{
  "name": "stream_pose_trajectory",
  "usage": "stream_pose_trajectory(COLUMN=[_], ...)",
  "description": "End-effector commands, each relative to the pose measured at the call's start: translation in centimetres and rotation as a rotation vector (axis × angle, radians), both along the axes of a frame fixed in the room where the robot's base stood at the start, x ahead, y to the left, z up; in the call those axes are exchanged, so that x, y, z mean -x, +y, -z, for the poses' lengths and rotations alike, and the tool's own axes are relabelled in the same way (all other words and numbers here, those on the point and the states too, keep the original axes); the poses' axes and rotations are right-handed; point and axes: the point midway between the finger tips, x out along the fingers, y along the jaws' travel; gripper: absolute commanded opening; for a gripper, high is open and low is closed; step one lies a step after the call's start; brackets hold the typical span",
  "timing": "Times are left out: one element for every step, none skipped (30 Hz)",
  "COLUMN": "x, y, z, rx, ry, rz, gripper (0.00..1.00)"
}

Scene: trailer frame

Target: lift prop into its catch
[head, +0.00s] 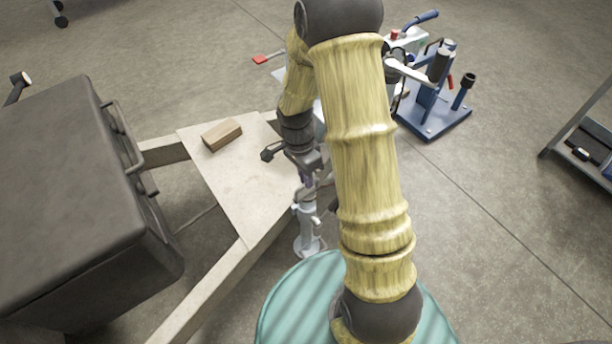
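A light grey metal prop (308,228) stands upright beside the edge of the beige trailer frame plate (235,185), with a round foot at floor level. My gripper (306,178) points down at the top of the prop, under my yellow arm. Its fingers are small and partly hidden there, so I cannot tell whether they are open or shut on the prop. I cannot make out the catch; my arm hides part of the area to the right of the prop.
A wooden block (222,135) lies on the plate. A large dark box (75,200) fills the left side. A blue stand (432,115) with levers and posts is behind my arm. A shelf unit (590,145) stands at the far right. The floor between them is clear.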

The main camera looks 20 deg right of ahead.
Motion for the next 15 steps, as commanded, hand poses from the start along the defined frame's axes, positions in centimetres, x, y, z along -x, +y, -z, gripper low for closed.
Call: stream_pose_trajectory(x=[0.1,0.1,0.1,0.1,0.1,0.1,0.1,0.1,0.1,0.1,0.1,0.1,0.1,0.1,0.1], y=[0.0,0.0,0.1,0.1,0.1,0.1,0.1,0.1,0.1,0.1,0.1,0.1,0.1,0.1,0.1], z=[0.0,0.0,-0.1,-0.1,-0.3,-0.5,-0.7,-1.0,-1.4,-1.7,-2.1,-2.6,-3.0,-3.4,-3.9], rx=[0.001,0.001,0.001,0.001,0.001,0.001,0.001,0.001,0.002,0.001,0.001,0.001,0.001,0.001,0.001], ry=[0.003,0.003,0.003,0.003,0.003,0.003,0.003,0.003,0.004,0.003,0.003,0.003,0.003,0.003,0.003], rz=[-0.001,-0.001,-0.002,-0.002,-0.002,-0.002,-0.002,-0.002,-0.002,-0.002,-0.003,-0.003,-0.003,-0.003,-0.003], gripper=[0.00,0.00,0.00,0.00,0.00,0.00,0.00,0.00,0.00,0.00,0.00,0.00,0.00,0.00,0.00])
